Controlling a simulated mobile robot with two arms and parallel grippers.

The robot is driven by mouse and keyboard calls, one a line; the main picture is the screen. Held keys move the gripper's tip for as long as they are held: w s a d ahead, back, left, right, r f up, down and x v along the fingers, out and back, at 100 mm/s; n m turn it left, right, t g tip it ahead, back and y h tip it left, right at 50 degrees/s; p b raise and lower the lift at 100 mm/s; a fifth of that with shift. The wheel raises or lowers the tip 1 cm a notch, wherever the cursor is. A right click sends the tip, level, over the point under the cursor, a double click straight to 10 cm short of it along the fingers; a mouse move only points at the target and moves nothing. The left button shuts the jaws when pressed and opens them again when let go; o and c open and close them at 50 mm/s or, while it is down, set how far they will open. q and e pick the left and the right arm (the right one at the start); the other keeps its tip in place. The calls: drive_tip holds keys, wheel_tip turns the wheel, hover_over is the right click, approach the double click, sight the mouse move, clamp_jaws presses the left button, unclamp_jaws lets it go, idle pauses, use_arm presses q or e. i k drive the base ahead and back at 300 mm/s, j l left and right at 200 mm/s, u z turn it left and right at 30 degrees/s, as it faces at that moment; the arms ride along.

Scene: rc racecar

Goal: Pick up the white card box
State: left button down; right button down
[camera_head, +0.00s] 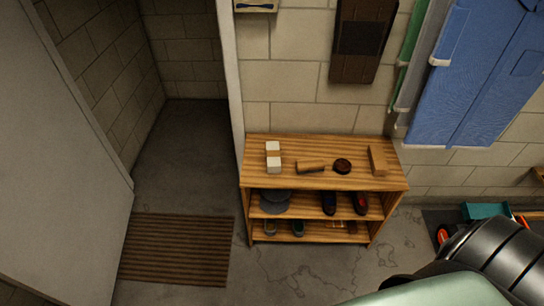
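The white card box (273,148) stands on the wooden shelf unit's top (321,145), near its left end. Neither of my grippers shows in the head view. A dark ribbed part and a pale green part, which look like my own body, fill the lower right corner.
A brown roll-like item (311,167), a dark round tin (342,166) and a tan block (377,160) share the top. Shoes and a grey cap (275,203) fill the lower shelves. A brown doormat (176,250) lies left. A door stands open.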

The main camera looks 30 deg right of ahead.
sight(273, 151)
drive_tip(key=z, duration=0.25)
drive_tip(key=i+j+z, duration=0.15)
drive_tip(key=z, duration=0.25)
drive_tip(key=i+j+z, duration=0.15)
drive_tip(key=z, duration=0.25)
drive_tip(key=i+j+z, duration=0.15)
drive_tip(key=j+z, duration=0.25)
drive_tip(key=l, duration=0.1)
